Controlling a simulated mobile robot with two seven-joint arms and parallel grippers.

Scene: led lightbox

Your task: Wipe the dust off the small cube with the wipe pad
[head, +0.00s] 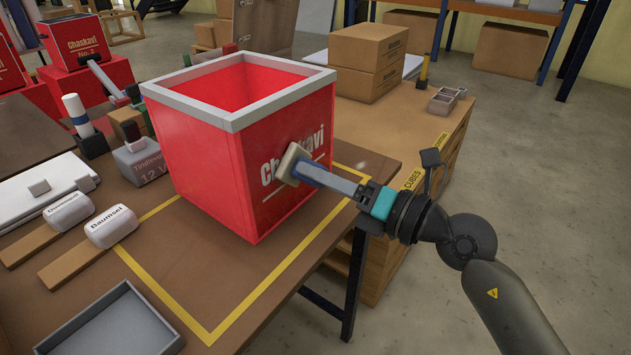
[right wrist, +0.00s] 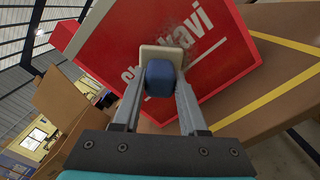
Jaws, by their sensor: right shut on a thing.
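A red open-topped cube (head: 215,165) with a pale grey rim and "Chaskavi" lettering stands on the brown table inside a yellow outline. In the right wrist view its lettered face (right wrist: 115,60) shows grey dusty specks around the letters. My right gripper (head: 308,170) is shut on the blue handle (right wrist: 160,78) of the wipe pad. The pale wipe pad (head: 289,162) lies against or very close to the lettered face, over part of the lettering; contact is hard to tell. It also shows in the right wrist view (right wrist: 160,55). My left gripper is not in view.
Another red cube (head: 88,82) stands at the back left. A grey tray (head: 110,330) lies at the front left, near two labelled white-headed tools (head: 112,226). Cardboard boxes (head: 368,60) and a small grey holder (head: 445,100) stand on the side table behind. The outlined area's front is clear.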

